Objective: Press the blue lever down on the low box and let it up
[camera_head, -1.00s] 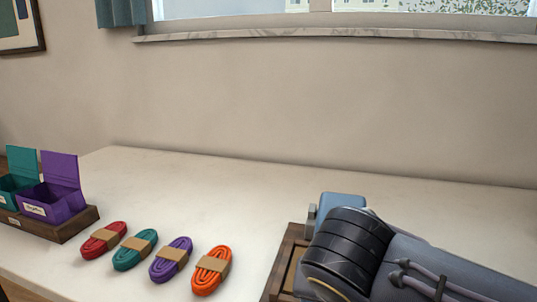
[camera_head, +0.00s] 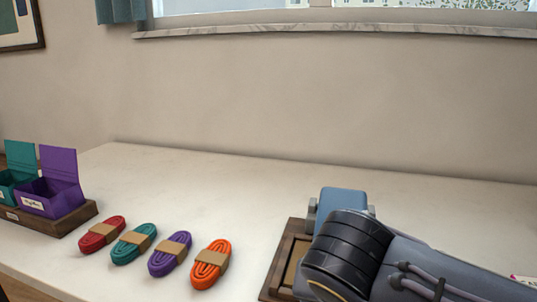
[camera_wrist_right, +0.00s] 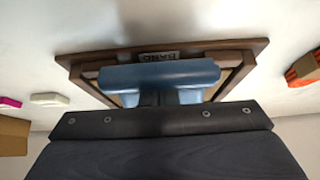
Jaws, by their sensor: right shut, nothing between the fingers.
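The low box is a wooden frame; its left rim (camera_head: 282,258) shows beside my right arm in the head view, and its rim (camera_wrist_right: 160,50) with a small label shows in the wrist view. The blue lever (camera_head: 343,201) stands up behind my arm. In the wrist view it is a wide blue bar (camera_wrist_right: 160,74) across the box. My right gripper (camera_wrist_right: 160,99) is shut and empty, close to the lever's middle; the dark gripper body hides most of it, and I cannot tell whether it touches. My left gripper is not in view.
Red, teal, purple and orange (camera_head: 211,264) cord bundles lie left of the box. A wooden tray (camera_head: 60,225) with teal and purple open boxes stands at far left. A pink item (camera_wrist_right: 10,102) and a white item (camera_wrist_right: 48,99) lie on the table. The table behind is clear.

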